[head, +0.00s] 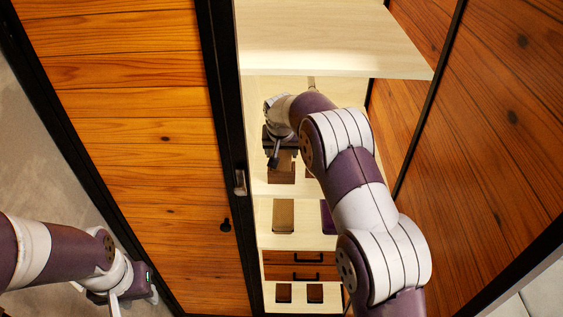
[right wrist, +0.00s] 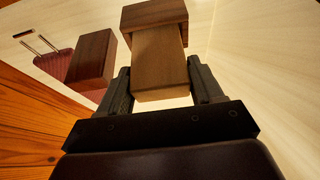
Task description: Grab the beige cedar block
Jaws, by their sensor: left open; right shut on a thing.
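A light brown block (right wrist: 160,68), which looks like the beige cedar block, sits between the two fingers of my right gripper (right wrist: 161,85) in the right wrist view. The fingers are shut on its sides. In the head view my right gripper (head: 280,150) is inside the open cabinet at a shelf, and its arm hides part of the shelves. My left gripper (head: 133,296) is open and empty at the lower left, outside the cabinet and far from the block.
A darker brown block (right wrist: 91,58) and another brown block (right wrist: 155,13) are close to the held one. A tan-brown block (head: 283,216) and a purple block (head: 327,217) are on a lower shelf. Wooden drawers (head: 280,272) are below. The cabinet door (head: 135,130) is at left.

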